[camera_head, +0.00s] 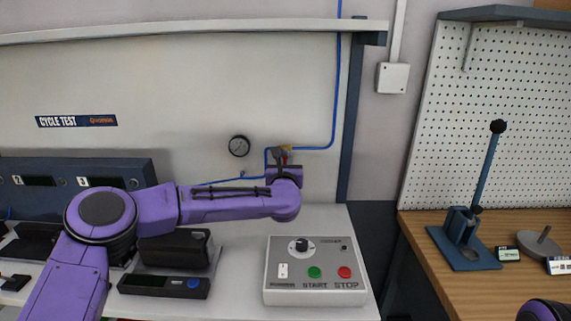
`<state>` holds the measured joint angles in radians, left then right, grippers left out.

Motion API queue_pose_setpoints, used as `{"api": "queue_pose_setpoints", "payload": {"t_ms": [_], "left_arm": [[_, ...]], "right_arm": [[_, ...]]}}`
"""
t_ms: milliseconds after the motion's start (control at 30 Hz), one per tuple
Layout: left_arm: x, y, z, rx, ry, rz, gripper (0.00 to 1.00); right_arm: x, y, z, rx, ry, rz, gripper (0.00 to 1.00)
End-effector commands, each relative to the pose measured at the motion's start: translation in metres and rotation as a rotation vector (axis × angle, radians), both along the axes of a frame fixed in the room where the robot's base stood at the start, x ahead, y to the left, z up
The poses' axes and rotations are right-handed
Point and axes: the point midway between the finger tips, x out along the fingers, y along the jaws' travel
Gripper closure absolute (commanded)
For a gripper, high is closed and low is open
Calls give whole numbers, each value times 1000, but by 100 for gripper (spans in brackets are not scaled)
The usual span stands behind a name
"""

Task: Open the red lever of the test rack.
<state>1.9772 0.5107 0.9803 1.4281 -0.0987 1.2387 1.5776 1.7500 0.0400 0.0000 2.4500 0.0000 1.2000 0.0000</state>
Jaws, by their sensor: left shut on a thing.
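The red lever (287,150) shows only as a small patch of red at the brass-coloured valve fitting on the test rack's back panel. My left gripper (279,155) is up at this fitting and is shut on the lever. The gripper and wrist hide most of the lever, so its angle cannot be told. Blue air tubing (314,148) runs from the fitting to the right and up the panel. My right gripper is out of the picture; only a purple piece of my right arm shows at the bottom right corner.
A round gauge (239,146) sits on the panel left of the valve. A control box (316,284) with a knob, green START and red STOP buttons stands below my left wrist. A blue press stand (468,240) is on the wooden bench at right.

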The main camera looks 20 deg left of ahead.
Motion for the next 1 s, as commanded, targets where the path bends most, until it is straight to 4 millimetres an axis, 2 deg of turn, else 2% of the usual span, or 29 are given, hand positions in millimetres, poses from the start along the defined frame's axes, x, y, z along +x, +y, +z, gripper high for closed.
{"api": "queue_pose_setpoints", "payload": {"t_ms": [367, 700, 1000], "left_arm": [[-1, 3, 0, 111, 31, -1, 100], [-3, 10, 3, 397, 111, -1, 100], [-5, 16, 8, 673, 190, -2, 100]], "right_arm": [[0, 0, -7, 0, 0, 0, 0], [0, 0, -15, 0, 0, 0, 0], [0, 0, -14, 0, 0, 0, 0]]}}
